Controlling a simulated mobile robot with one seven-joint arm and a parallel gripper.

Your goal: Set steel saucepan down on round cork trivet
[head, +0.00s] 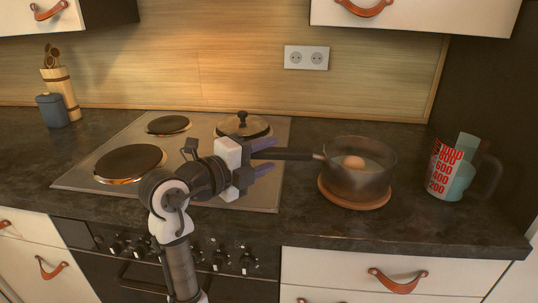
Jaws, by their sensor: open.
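The steel saucepan (360,182) stands upright on the round cork trivet (350,203), right of the hob. An egg (354,162) shows inside the pan. The trivet's rim shows around the front of the pan's base; its back is hidden. The pan's dark handle (283,154) points left toward my gripper (266,158). My gripper is open, with its purple-tipped fingers above and below the handle's left end. I cannot tell whether the fingers touch the handle.
The hob (203,132) lies under and left of my gripper, with a lidded pan (243,126) at its back right. A measuring jug (452,172) stands right of the saucepan. A blue canister (53,110) and a utensil holder (61,90) stand at the far left.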

